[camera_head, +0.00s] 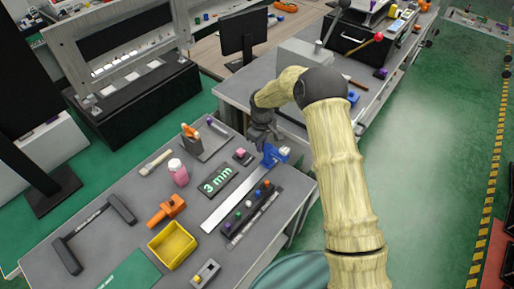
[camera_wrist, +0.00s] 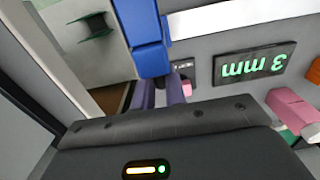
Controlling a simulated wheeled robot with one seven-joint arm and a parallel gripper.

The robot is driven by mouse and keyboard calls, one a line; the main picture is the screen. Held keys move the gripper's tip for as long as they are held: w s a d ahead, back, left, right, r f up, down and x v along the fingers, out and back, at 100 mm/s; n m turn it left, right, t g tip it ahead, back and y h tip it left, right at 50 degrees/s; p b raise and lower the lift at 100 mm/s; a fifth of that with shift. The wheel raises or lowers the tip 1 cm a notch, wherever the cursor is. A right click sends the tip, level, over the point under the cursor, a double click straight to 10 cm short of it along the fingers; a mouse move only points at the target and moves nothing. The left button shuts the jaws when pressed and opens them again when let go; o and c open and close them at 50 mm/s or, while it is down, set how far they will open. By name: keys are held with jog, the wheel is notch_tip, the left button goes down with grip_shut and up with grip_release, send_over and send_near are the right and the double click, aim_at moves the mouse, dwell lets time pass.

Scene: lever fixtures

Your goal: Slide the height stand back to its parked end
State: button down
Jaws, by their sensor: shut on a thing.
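The height stand appears as a blue slider (camera_head: 271,156) at the upper right end of a long silver rail (camera_head: 228,203) lying on the grey bench. My gripper (camera_head: 262,139) reaches down at that blue piece from behind. In the wrist view, the blue piece (camera_wrist: 148,38) lies just beyond my fingers (camera_wrist: 161,94), and the silver rail (camera_wrist: 225,20) runs off to the right of it. My gripper is shut on the blue piece; the exact contact is partly hidden by the fingers and the gripper body.
Beside the rail lie a "3 mm" sign (camera_head: 217,181) and a dark strip with several coloured knobs (camera_head: 249,212). A yellow bin (camera_head: 172,245), an orange clamp (camera_head: 166,209) and a pink bottle (camera_head: 178,172) stand farther left. A monitor (camera_head: 243,33) stands behind.

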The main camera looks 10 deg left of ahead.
jog(key=shift+w+d+r, duration=0.15)
jog(key=shift+w, duration=0.05)
jog(key=c, duration=1.4)
grip_release()
jog(key=shift+w, duration=0.1)
jog(key=shift+c, duration=0.2)
notch_tip(320, 180, up, 17)
jog(key=b, duration=0.1)
jog(key=shift+r+b, duration=0.15)
jog(key=shift+b, duration=0.2)
